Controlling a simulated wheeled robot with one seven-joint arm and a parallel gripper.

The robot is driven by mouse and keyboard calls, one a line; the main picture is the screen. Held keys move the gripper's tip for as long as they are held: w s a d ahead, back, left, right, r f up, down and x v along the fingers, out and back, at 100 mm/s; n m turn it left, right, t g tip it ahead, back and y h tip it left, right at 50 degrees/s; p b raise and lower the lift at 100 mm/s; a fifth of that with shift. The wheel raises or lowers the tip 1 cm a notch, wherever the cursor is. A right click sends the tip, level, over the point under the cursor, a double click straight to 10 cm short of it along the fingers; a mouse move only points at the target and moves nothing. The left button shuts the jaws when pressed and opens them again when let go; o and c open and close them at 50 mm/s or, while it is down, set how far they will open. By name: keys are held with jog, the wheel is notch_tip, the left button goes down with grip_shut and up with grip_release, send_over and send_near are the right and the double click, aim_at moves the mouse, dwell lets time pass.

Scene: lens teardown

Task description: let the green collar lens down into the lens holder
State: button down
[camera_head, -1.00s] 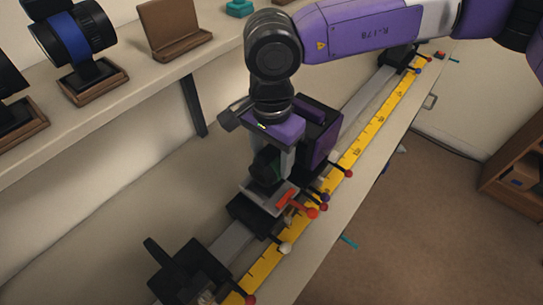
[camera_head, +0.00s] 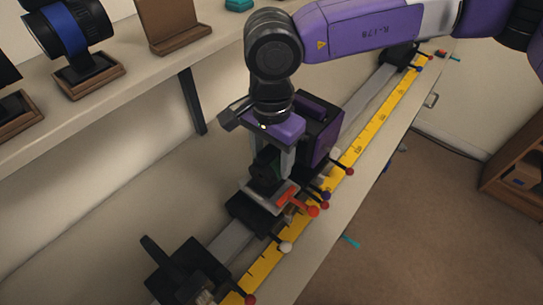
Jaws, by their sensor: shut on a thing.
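My gripper (camera_head: 270,165) points down over the rail, at the black carriage with a grey plate (camera_head: 258,192) and an orange-red lever (camera_head: 296,199). It is shut on the green collar lens (camera_head: 266,163), a dark piece with a little green showing between the fingers. The lens is low, just over or in the lens holder on that carriage. I cannot tell whether it touches the holder, as the fingers and wrist hide much of both.
A yellow scale (camera_head: 374,128) runs along the rail. Another black carriage (camera_head: 186,270) stands at the near end. A dark box with a purple side (camera_head: 322,130) stands right behind my gripper. A shelf (camera_head: 120,90) with a blue-banded lens (camera_head: 70,38) is at left.

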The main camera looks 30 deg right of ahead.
aim_at(272, 147)
jog(key=shift+f+b, duration=0.35)
jog(key=shift+b, duration=0.1)
jog(key=shift+c, duration=2)
grip_release()
jog(key=shift+r+b, duration=0.35)
jog(key=shift+r, duration=3.5)
